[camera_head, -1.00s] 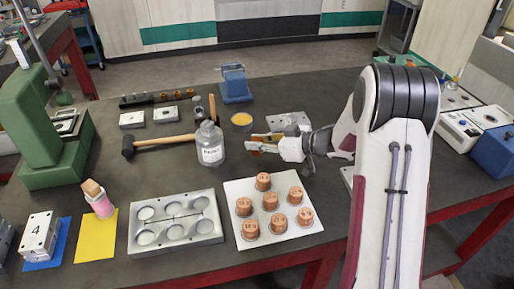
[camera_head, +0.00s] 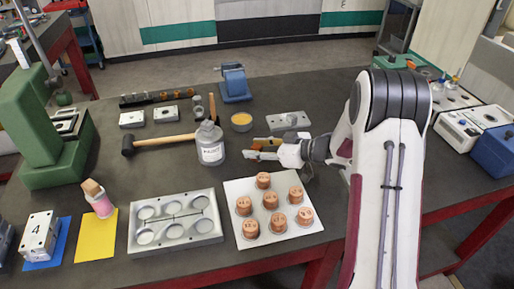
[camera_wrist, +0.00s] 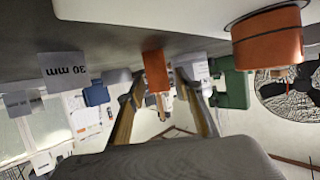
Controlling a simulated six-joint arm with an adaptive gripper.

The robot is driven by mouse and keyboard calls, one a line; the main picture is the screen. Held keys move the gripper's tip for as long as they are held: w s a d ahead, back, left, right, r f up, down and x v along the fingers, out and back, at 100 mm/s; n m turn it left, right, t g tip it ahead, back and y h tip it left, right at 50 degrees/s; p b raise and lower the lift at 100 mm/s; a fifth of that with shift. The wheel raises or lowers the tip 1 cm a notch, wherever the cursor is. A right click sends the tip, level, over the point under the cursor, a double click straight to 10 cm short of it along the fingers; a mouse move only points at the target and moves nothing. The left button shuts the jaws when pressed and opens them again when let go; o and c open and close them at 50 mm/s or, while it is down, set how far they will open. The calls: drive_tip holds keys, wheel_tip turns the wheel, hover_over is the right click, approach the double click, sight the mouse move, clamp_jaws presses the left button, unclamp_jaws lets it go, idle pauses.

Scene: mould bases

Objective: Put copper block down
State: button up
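The copper block (camera_wrist: 155,70) shows in the wrist view as an orange block at the table surface, in line with the gap between my fingertips. My gripper (camera_head: 258,149) is low over the table, right of the glass bottle and behind the white plate. In the wrist view its two fingers (camera_wrist: 158,82) stand apart on either side of the block, with a visible gap at least on the right.
Nearby stand a labelled bottle (camera_head: 210,146), a yellow tin (camera_head: 241,120) and a grey plate with a steel block (camera_head: 289,120). The white plate (camera_head: 238,187) with several copper inserts lies in front, beside a grey mould base (camera_head: 176,243).

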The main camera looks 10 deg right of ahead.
drive_tip(key=shift+r, duration=0.1)
drive_tip(key=shift+d+r, duration=0.1)
drive_tip(key=v, duration=1.2)
drive_tip(key=shift+w+r, duration=0.1)
drive_tip(key=shift+r, duration=0.05)
idle(0.6)
